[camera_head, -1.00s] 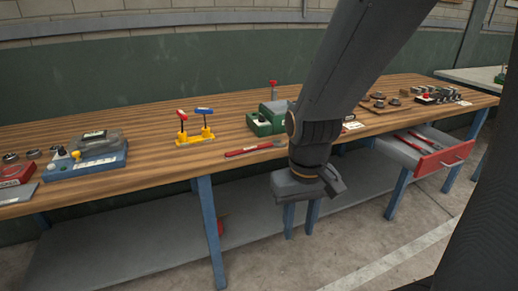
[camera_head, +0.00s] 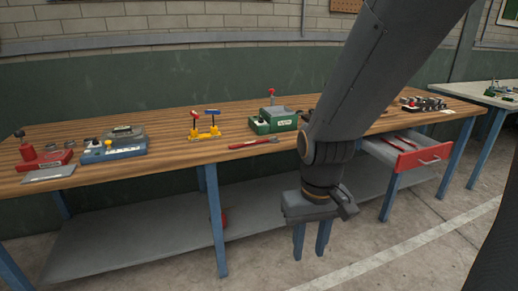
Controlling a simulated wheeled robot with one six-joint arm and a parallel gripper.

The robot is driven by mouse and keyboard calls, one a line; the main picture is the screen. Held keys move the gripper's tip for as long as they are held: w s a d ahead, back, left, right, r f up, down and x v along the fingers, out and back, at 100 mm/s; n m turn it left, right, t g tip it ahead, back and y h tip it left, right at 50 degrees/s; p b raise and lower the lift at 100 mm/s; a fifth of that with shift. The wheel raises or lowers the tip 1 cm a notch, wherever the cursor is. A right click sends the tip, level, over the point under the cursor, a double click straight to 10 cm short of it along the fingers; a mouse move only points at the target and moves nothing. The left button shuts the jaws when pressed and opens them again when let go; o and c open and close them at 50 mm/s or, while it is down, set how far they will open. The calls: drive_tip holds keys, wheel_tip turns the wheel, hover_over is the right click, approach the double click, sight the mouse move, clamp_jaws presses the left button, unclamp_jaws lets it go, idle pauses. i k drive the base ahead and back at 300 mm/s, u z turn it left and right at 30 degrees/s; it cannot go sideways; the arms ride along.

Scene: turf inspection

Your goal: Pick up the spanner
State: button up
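A red-handled tool with a grey end, which looks like the spanner (camera_head: 253,144), lies flat near the front edge of the wooden workbench (camera_head: 165,155). My gripper (camera_head: 311,243) hangs in front of the bench, to the right of this tool and lower in the picture, apart from it. Its two blue fingers point down with a gap between them. Nothing shows between them. Similar red tools (camera_head: 400,143) lie in the open drawer (camera_head: 424,154) on the right; I cannot tell their exact kind.
A green box (camera_head: 275,121) stands behind the tool. A yellow stand with red and blue handles (camera_head: 204,133) is to its left. A blue case (camera_head: 115,151) is farther left. The red-fronted drawer juts out. My arm hides part of the bench. Floor in front is clear.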

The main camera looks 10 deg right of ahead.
sight(271, 140)
drive_tip(key=z, duration=0.3)
drive_tip(key=i, duration=1.4)
drive_tip(key=u, duration=0.6)
